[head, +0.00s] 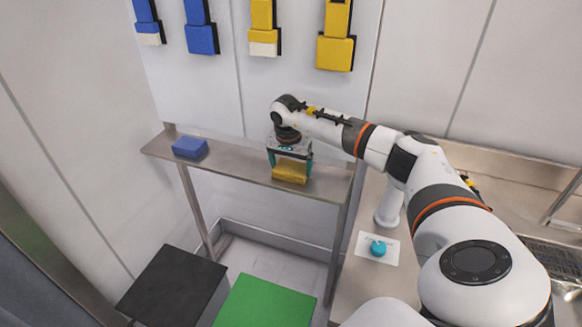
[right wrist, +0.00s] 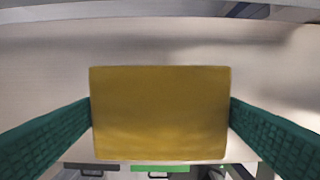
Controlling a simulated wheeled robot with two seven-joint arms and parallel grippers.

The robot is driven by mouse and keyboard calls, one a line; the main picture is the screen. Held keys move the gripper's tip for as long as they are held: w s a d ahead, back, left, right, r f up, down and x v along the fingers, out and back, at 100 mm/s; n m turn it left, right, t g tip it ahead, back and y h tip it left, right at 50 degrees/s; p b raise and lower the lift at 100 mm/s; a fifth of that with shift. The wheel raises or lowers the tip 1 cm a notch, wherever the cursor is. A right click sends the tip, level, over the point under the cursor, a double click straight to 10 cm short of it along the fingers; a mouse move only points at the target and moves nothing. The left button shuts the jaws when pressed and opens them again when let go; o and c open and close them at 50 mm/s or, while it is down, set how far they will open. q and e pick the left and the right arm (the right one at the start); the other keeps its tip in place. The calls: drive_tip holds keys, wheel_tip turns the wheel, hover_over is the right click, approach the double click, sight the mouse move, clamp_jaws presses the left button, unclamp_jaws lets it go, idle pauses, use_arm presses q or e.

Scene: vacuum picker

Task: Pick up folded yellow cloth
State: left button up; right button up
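The folded yellow cloth (head: 290,171) is at the right part of the narrow metal shelf (head: 235,166) in the head view. My right gripper (head: 290,165) is over it, with its teal fingers on either side of the cloth. In the right wrist view the yellow cloth (right wrist: 160,112) fills the space between the two green fingers, and both fingertips meet its side edges. I cannot tell whether the cloth is lifted off the shelf. My left gripper is not in view.
A folded blue cloth (head: 190,148) lies on the left part of the shelf. Blue and yellow items hang on the wall above. A black surface (head: 172,287) and a green surface (head: 265,303) are below. A counter with a turquoise knob (head: 378,248) is at the right.

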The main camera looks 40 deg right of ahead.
sight(291, 168)
drive_tip(key=shift+c, duration=1.3)
drive_tip(key=shift+r, duration=0.1)
wheel_tip(291, 168, up, 8)
drive_tip(key=shift+r+b, duration=0.2)
drive_tip(key=shift+b, duration=0.95)
drive_tip(key=shift+r, duration=0.75)
